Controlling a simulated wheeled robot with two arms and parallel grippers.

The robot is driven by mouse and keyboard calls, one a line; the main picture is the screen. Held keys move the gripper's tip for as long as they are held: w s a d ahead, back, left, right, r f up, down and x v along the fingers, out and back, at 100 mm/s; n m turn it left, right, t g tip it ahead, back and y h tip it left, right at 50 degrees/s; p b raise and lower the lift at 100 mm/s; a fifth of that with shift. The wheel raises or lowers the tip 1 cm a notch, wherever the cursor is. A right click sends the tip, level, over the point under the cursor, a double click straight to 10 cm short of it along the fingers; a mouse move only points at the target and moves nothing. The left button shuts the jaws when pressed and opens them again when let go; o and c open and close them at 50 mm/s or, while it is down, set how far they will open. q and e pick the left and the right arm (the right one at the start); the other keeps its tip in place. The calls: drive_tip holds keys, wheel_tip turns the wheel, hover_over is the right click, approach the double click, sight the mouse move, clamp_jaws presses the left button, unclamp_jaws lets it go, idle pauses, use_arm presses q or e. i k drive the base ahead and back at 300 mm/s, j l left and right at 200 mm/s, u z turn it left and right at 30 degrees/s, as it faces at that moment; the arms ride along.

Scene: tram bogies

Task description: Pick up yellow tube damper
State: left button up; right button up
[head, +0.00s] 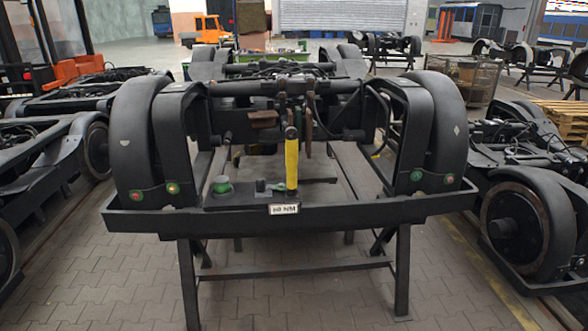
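The yellow tube damper (292,161) stands upright near the middle of the bogie frame (330,207) in the head view. It has a dark upper end, and its lower end is just behind the front beam, above a white label (284,209) that appears to read "50 NM". Dark linkage parts stand close behind and to the right of its top. Neither of my grippers shows in this view.
The bogie rests on a dark trestle stand (403,270). A green-topped part (221,185) sits left of the damper on the frame. Other bogies stand close on the left (50,150) and right (530,200). Paved floor (280,305) is clear in front.

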sight(292, 141)
drive_tip(key=i+j+z, duration=0.5)
drive_tip(key=i+j, duration=0.15)
drive_tip(key=i, duration=0.3)
drive_tip(key=i+j+z, duration=0.45)
drive_tip(key=i+j, duration=0.35)
drive_tip(key=j, duration=0.25)
